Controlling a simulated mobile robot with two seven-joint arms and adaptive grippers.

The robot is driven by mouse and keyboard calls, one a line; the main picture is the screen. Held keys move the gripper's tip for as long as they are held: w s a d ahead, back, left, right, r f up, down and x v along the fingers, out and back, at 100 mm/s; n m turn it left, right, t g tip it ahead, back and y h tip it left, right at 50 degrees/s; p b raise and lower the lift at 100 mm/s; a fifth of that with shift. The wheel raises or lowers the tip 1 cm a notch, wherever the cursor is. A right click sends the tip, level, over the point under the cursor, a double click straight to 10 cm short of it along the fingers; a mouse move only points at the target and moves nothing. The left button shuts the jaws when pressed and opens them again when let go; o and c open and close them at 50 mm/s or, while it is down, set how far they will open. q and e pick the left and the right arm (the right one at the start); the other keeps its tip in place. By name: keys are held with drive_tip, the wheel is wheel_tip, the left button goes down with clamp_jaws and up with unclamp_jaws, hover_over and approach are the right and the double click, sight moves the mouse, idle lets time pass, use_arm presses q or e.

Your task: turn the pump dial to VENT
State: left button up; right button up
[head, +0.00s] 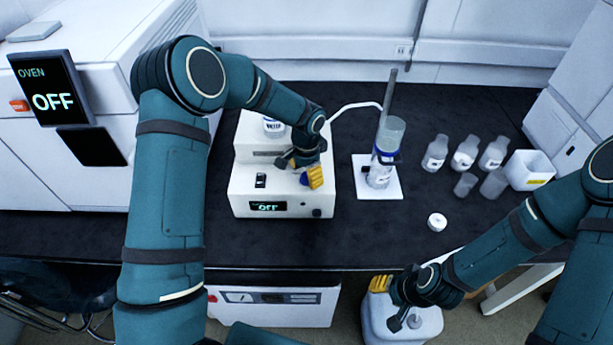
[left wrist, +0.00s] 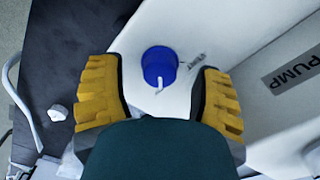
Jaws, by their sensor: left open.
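The pump (head: 245,200) is a white stepped box on the dark bench; its small display (head: 268,206) reads OFF. Its round blue dial (head: 304,180) is partly hidden by my left gripper (head: 299,172). In the left wrist view the dial (left wrist: 160,62) lies between and beyond the open yellow fingers (left wrist: 160,100), apart from both. A white pointer mark on the dial points toward the bottom of that view. A small label (left wrist: 196,61), too blurred to read surely, is printed beside it. My right gripper (head: 388,303) is low at the bench front, fingers apart and empty.
A stand with a glass column (head: 389,135) is on a white base right of the pump. Several bottles (head: 465,153), a white bin (head: 528,169) and a white cap (head: 437,222) are farther right. A white container (head: 420,330) stands below my right gripper.

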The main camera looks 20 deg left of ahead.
use_arm(q)
drive_tip(key=shift+f, duration=0.6)
clamp_jaws()
